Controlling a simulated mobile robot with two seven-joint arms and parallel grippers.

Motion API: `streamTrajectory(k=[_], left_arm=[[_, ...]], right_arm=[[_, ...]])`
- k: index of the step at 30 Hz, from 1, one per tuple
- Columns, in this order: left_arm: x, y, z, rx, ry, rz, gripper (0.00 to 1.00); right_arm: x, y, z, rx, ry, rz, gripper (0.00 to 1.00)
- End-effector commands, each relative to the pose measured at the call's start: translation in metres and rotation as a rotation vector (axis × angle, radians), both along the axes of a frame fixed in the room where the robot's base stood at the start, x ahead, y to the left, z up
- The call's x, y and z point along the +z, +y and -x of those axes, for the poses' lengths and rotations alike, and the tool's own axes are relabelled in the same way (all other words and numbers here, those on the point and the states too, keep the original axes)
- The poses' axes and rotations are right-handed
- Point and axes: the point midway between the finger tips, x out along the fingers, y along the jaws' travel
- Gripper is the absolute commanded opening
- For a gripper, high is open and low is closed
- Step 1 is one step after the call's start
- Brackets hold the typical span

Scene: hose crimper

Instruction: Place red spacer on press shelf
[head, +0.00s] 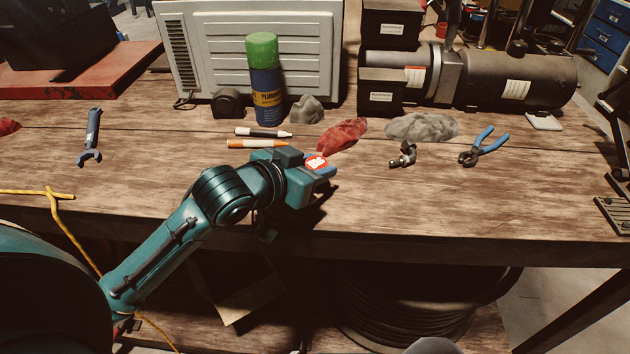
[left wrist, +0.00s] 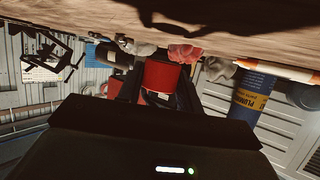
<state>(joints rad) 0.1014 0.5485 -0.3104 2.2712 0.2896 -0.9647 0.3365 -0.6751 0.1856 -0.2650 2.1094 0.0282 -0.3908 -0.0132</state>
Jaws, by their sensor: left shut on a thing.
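The red spacer (head: 315,162) shows as a small red piece with white on top, between the fingers of my left gripper (head: 318,168). My left gripper is shut on it, just above the workbench (head: 430,205) near its front edge. In the left wrist view the red spacer (left wrist: 162,76) is a red cylinder held between the dark fingers. A dark metal device (head: 613,200) stands at the right edge of the head view, partly cut off; I cannot tell whether it holds the press shelf. My right gripper is not in view.
Two markers (head: 262,132), a red rag (head: 342,135), a grey rag (head: 421,127), a metal fitting (head: 403,156) and blue-handled pliers (head: 482,147) lie on the bench. A green-capped can (head: 266,85) stands behind.

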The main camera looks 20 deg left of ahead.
Motion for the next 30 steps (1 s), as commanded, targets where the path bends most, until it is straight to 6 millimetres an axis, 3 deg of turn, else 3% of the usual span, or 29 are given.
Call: streamTrajectory(k=[6, 18, 19, 27, 30], left_arm=[[-0.031, 0.0, 0.0, 0.0, 0.001, 0.001, 0.06], [-0.035, 0.0, 0.0, -0.001, 0.0, 0.002, 0.06], [-0.036, 0.0, 0.0, -0.001, 0.001, 0.001, 0.36], [-0.036, 0.0, 0.0, -0.001, 0.001, 0.001, 0.57], [-0.036, 0.0, 0.0, -0.001, 0.001, 0.001, 0.57]], right_arm=[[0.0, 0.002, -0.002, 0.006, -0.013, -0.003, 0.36], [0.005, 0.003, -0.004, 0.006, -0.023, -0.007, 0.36], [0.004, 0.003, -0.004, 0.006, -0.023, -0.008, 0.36], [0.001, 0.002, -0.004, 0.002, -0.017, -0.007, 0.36], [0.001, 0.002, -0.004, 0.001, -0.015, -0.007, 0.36]])
